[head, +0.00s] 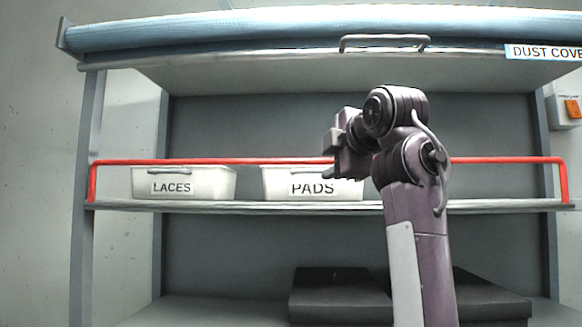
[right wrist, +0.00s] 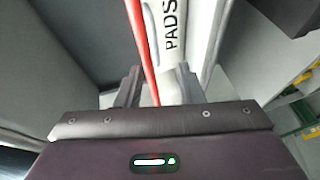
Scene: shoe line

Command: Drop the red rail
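The red rail (head: 250,160) runs along the front of the middle shelf in the head view, raised, with its two ends bent down to the shelf edge. My right gripper (head: 328,160) is in front of the rail, right of centre, and hides part of it. In the right wrist view the rail (right wrist: 141,45) passes between the two spread fingers of the right gripper (right wrist: 158,84). The fingers are apart with gaps beside the rail; how deep the rail sits between them is hard to tell. My left gripper is in neither view.
A white bin marked LACES (head: 185,187) and one marked PADS (head: 280,185) stand on the shelf (head: 480,206) behind the rail. Dark boxes (head: 340,290) lie below. A rolled blue dust cover (head: 230,32) with a handle (head: 385,38) hangs above.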

